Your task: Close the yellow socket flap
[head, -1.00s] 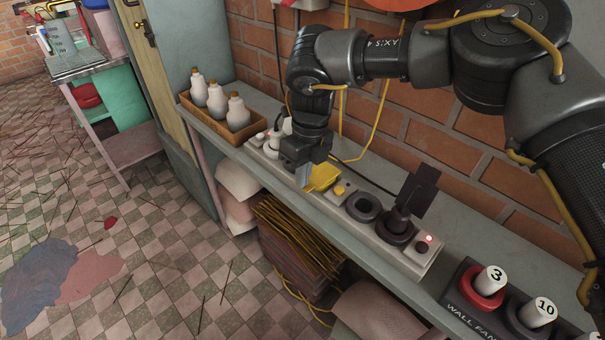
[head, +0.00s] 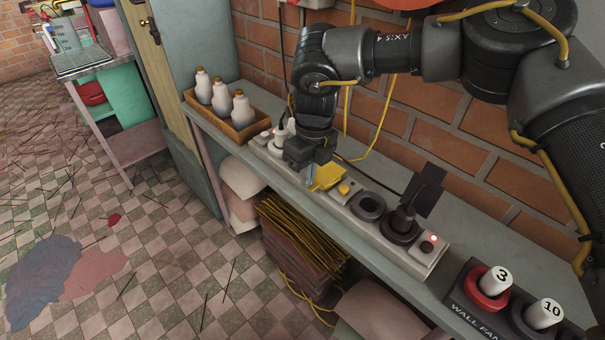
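The yellow socket flap (head: 327,176) is on the white power strip (head: 427,255) that lies along the shelf against the brick wall. It looks raised at a tilt, and my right gripper partly hides it. My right gripper (head: 309,177) points down at the flap's left side, touching it or very close. Its fingers are mostly hidden, so their opening does not show. My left gripper is not in view.
A wooden box (head: 241,133) of bottles stands left. Numbered knobs (head: 495,280) are at lower right. Yellow and black cables run behind the strip.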

